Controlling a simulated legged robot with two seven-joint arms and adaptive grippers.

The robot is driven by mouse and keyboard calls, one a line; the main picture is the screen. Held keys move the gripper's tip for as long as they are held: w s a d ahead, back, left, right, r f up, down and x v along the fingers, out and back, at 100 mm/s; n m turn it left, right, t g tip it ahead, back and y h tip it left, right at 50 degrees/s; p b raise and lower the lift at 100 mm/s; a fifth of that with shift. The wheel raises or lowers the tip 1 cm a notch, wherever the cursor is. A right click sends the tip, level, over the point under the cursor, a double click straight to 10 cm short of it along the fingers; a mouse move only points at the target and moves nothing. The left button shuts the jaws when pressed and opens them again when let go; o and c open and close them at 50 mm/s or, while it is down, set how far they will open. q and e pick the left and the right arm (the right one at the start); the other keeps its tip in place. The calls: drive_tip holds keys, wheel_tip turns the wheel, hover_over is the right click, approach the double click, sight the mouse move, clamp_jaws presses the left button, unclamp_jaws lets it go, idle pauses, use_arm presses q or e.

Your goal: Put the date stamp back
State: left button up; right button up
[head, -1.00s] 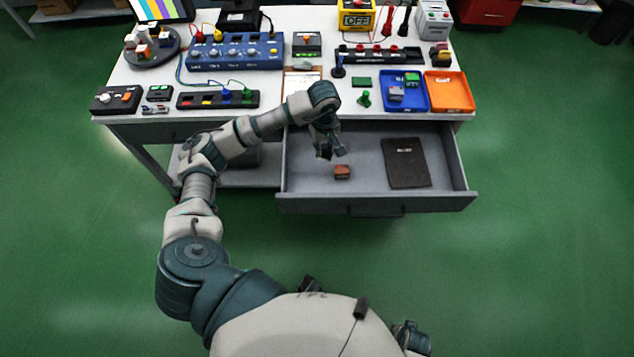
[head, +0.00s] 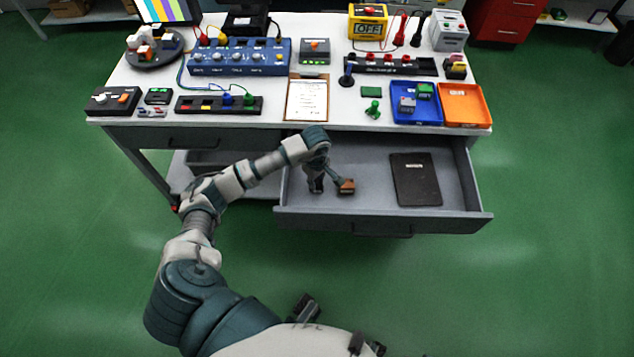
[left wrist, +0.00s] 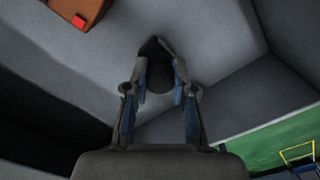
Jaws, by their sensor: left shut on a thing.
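My left gripper (head: 322,187) is inside the open drawer (head: 292,212), low over its left part. In the left wrist view my left gripper (left wrist: 160,92) is shut on a dark object with a rounded end (left wrist: 158,74), which I take for the date stamp. Its face and label are hidden, and I cannot tell whether it touches the drawer floor. A brown block (head: 346,187) lies close to the right of the gripper; in the left wrist view it shows a red patch (left wrist: 80,20). My right gripper is not identifiable in these views.
A black notebook (head: 416,180) lies in the right part of the drawer. The drawer floor between block and notebook is clear. On the table (head: 275,108) above stand a clipboard (head: 307,100), a green stamp-like piece (head: 373,109), a blue tray (head: 415,118) and an orange tray (head: 465,105).

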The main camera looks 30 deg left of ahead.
sight(317, 180)
use_arm(q)
drive_tip(key=shift+f, duration=0.7)
use_arm(e)
drive_tip(key=shift+r, duration=0.2)
use_arm(q)
drive_tip(key=shift+d, duration=0.15)
use_arm(e)
drive_tip(key=shift+d, duration=0.15)
use_arm(q)
drive_tip(key=o, duration=0.9)
use_arm(e)
drive_tip(key=shift+w, duration=0.2)
use_arm(q)
wheel_tip(317, 180, up, 12)
drive_tip(key=p, duration=0.1)
drive_tip(key=shift+p, duration=0.35)
use_arm(e)
drive_tip(key=x, duration=0.5)
drive_tip(key=shift+s, duration=0.25)
